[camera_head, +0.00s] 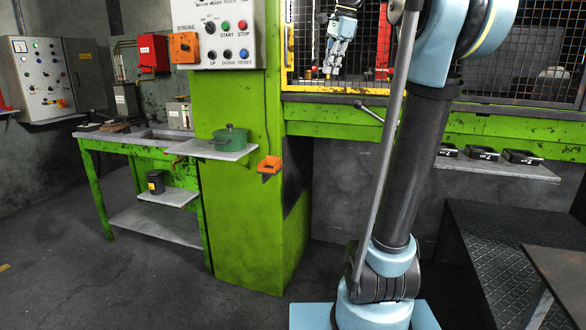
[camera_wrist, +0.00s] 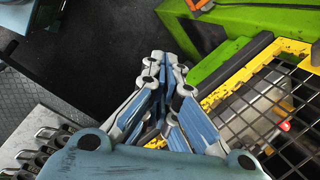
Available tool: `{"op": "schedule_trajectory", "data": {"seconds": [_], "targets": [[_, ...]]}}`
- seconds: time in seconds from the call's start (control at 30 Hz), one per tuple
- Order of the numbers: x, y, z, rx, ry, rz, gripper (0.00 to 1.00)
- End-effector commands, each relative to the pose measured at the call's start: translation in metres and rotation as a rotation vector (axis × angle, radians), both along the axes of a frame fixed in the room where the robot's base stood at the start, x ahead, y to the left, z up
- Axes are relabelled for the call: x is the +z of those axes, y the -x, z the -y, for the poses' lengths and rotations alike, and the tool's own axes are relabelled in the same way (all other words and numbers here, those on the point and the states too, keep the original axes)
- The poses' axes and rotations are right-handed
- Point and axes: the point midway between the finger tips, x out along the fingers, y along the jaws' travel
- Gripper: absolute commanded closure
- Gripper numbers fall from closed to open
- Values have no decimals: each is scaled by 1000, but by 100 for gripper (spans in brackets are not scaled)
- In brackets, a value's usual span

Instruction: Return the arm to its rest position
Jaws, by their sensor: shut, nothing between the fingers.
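My gripper (camera_head: 328,72) hangs fingers down in front of the wire mesh guard of the press in the head view. It also shows in the wrist view (camera_wrist: 167,60), where its blue and grey fingers come together at the tips with nothing between them. My arm stands on the right of the head view, with its dark column and blue joints in front of the press. The gripper appears apart from the mesh (camera_head: 300,50), though the exact gap cannot be told.
A control panel (camera_head: 214,32) with buttons is on the green press column (camera_head: 245,190). A shelf (camera_head: 213,150) holds a green pot (camera_head: 230,138). A green workbench (camera_head: 95,185) stands left. Black trays (camera_head: 482,153) line a ledge, right. A yellow-framed guard (camera_wrist: 262,60) runs close to my gripper.

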Motion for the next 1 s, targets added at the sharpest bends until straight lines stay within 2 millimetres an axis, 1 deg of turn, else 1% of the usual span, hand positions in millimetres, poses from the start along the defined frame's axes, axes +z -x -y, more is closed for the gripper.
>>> {"op": "schedule_trajectory", "data": {"seconds": [0.03, 0.27, 0.57, 0.87, 1.0], "targets": [[-14, 10, 3, 38, 14, 8, 100], [-77, 49, 14, 228, 84, 42, 100], [-170, 106, 29, 481, 174, 77, 100], [-273, 167, 43, 735, 261, 101, 100], [-324, 197, 48, 854, 301, 109, 100]]}}
